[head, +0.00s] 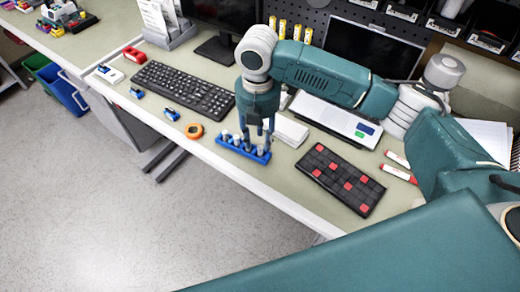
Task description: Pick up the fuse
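A blue rack (243,150) stands near the front edge of the desk, holding several small, pale upright pieces that look like fuses (236,139). They are too small to tell apart clearly. My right gripper (258,132) points down over the right part of the rack. Its fingers look spread apart, with their tips close to the pieces there. Whether they touch a fuse cannot be told, and the gripper partly hides the rack's right end. My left gripper is not in view.
A black keyboard (183,88), an orange tape measure (194,131) and small blue items (171,114) lie left of the rack. A black grid tray with red squares (340,180) lies right. A white stack (290,131) and a laptop (335,118) are behind.

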